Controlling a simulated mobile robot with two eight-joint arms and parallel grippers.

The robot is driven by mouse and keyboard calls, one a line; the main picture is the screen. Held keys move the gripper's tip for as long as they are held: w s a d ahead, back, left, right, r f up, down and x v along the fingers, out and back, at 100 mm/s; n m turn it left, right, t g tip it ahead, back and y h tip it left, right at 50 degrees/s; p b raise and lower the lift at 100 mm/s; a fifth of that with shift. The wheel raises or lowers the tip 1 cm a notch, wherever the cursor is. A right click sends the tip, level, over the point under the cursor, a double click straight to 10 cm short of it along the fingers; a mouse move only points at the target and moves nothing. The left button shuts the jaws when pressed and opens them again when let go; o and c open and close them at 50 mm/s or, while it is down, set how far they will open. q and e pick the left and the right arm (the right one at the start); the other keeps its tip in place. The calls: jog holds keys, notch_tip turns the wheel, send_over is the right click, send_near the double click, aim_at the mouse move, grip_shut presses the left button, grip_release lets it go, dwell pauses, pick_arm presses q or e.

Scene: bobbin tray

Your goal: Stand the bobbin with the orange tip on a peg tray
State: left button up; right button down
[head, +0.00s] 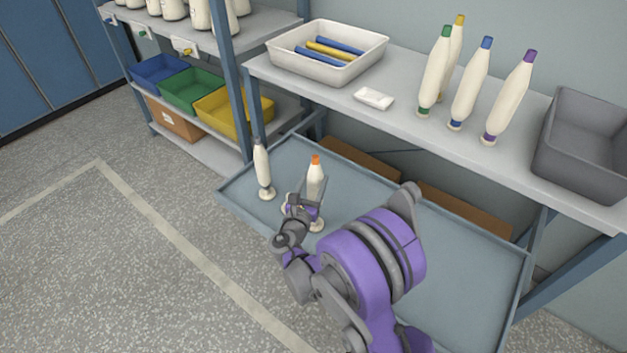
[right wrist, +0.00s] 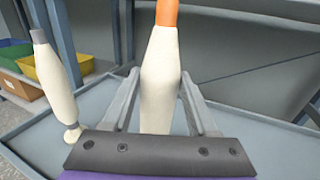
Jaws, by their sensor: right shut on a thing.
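The bobbin with the orange tip (head: 315,176) stands upright over the blue-grey peg tray (head: 440,262), towards its left end. It also shows in the right wrist view (right wrist: 161,75), between the two fingers. My right gripper (head: 306,200) is shut on this bobbin, low on its body. Its foot is partly hidden by the gripper, and a pale round base shows below. A bobbin with a grey tip (head: 262,170) stands upright on a peg to the left, apart from the held one; it also shows in the right wrist view (right wrist: 54,78). My left gripper is not in view.
The tray's right part is bare, partly behind my arm.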

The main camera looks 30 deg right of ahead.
aim_at(313, 195)
jog(key=shift+f+b, duration=1.8)
jog(key=shift+f, duration=0.65)
jog(key=shift+c, duration=0.5)
grip_release()
jog(key=v, duration=1.1)
jog(key=shift+p, duration=0.4)
jog(key=shift+d, duration=0.15)
